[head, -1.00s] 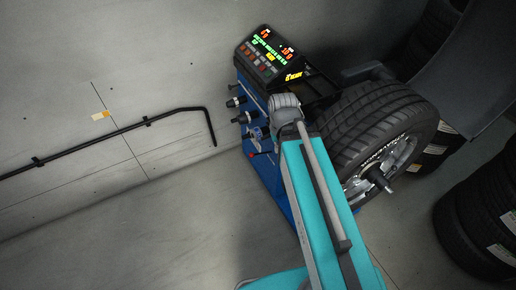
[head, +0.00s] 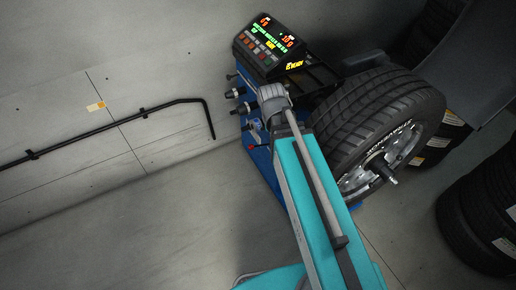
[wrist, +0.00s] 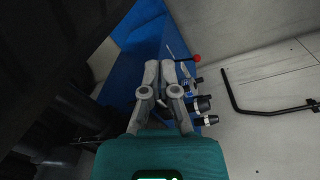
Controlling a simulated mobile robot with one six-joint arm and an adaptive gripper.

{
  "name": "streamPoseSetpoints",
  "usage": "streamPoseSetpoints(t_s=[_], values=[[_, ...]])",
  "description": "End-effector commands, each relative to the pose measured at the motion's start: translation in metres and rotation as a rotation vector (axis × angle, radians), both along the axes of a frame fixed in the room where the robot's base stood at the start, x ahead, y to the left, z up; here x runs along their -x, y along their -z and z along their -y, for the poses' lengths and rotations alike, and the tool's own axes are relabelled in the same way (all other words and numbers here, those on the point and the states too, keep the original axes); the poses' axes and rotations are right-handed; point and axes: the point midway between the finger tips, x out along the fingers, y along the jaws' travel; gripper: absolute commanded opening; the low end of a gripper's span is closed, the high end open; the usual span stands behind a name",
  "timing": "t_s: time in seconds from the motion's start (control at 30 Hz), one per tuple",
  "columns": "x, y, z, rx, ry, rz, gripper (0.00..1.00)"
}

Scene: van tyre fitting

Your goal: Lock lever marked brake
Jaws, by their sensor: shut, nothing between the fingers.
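A lever with a red ball knob (wrist: 196,58) sticks out from the blue side of the wheel balancer in the wrist view. No marking on it is readable. My gripper (wrist: 160,66) has its grey fingers together and empty, pointing towards the blue panel. The fingertips are left of the red knob and appear apart from it.
The balancer has a lit display (head: 270,42), black knobs (head: 238,107) and a mounted tyre (head: 372,118) close to my arm's right. A black wall rail (head: 110,125) runs at the left. Stacked tyres (head: 470,235) stand at the right. The floor at lower left is clear.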

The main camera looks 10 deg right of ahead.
Motion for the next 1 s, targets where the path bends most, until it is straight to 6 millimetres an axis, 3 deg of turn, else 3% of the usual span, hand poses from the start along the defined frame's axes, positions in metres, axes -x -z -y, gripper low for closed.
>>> streamPoseSetpoints(t_s=[0.03,0.2,1.0], values=[[-0.01,0.02,-0.001,0.024,0.031,0.008,0.0],[-0.033,0.052,-0.001,0.105,0.155,0.045,0.0],[-0.142,0.18,-0.023,0.408,0.698,0.409,0.0]])
